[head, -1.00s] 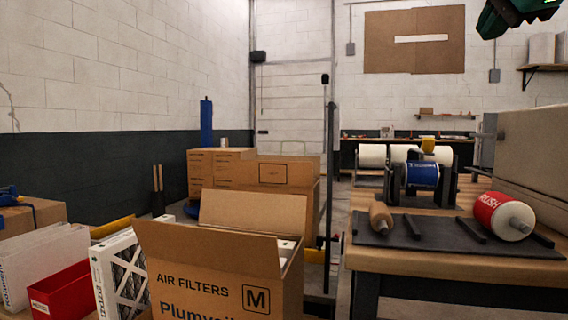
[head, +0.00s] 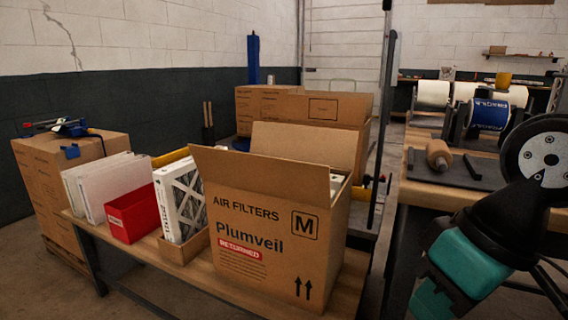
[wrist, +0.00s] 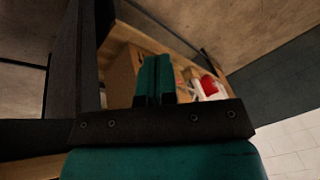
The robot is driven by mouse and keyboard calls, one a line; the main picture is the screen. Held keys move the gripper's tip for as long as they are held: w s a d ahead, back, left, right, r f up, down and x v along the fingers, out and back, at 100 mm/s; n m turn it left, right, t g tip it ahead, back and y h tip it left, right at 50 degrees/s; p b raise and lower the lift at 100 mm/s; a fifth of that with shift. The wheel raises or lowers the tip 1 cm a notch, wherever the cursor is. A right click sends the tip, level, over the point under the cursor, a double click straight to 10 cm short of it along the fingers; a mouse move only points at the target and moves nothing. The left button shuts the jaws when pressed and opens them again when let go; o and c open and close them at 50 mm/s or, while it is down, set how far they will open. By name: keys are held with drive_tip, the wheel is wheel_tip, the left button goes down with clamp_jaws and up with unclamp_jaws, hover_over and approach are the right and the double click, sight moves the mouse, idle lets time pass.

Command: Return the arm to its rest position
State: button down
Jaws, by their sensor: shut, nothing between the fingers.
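My arm shows at the right edge of the head view, with a black and white round joint (head: 545,160) and a teal section (head: 470,248) hanging low beside the workbench. In the wrist view my gripper (wrist: 155,62) has its two teal fingers together with nothing between them. The fingertips cannot be made out clearly in the head view. Behind the fingers, the wrist view shows a cardboard box (wrist: 120,77) and a red item (wrist: 209,87) at a distance, apart from the gripper.
An open "Plumveil" air filter carton (head: 260,245) stands on a wooden table (head: 190,276). Left of it are a boxed filter (head: 181,203), a red bin (head: 132,213) and white panels (head: 92,185). A workbench (head: 425,192) with rolls is at right, close to my arm.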

drive_tip(key=s+f+n+g+b, duration=0.1)
drive_tip(key=s+f+b, duration=0.2)
drive_tip(key=f+b, duration=0.8)
wheel_tip(320, 180, up, 37)
drive_tip(key=p, duration=3.8)
drive_tip(key=shift+s+a+f+y, duration=0.2)
drive_tip(key=shift+a+y, duration=0.1)
drive_tip(key=shift+a, duration=0.1)
